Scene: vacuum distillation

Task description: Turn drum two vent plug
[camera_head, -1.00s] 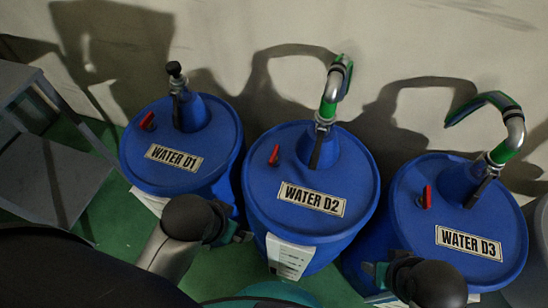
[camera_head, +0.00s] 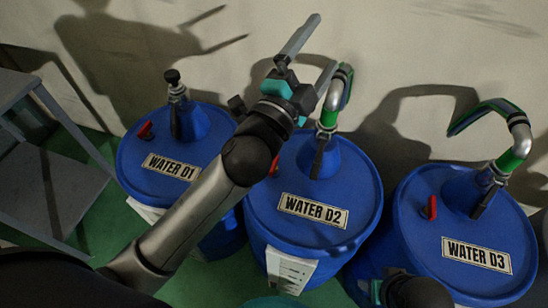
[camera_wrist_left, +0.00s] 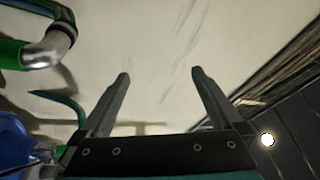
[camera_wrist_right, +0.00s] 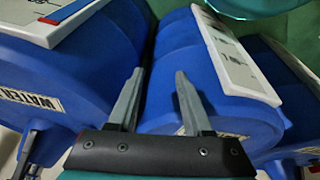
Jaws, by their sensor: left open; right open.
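Drum two, the blue barrel labelled WATER D2 (camera_head: 352,190), stands in the middle of the head view. Its red vent plug (camera_head: 274,166) sits on the left of the lid, close beside my left forearm. My left gripper (camera_head: 325,42) is open and empty, above and behind the plug, near the drum's pipe (camera_head: 336,90). The left wrist view shows its spread fingers (camera_wrist_left: 160,73) facing the wall. My right gripper is low at the bottom of the head view, mostly cut off; the right wrist view shows its open fingers (camera_wrist_right: 159,72) with blue drums beyond.
Drum WATER D1 (camera_head: 205,150) stands left, partly behind my left arm, and drum WATER D3 (camera_head: 500,225) stands right with a bent pipe (camera_head: 518,130). A grey stand (camera_head: 55,190) is at far left. The pale wall (camera_head: 420,45) is close behind the drums.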

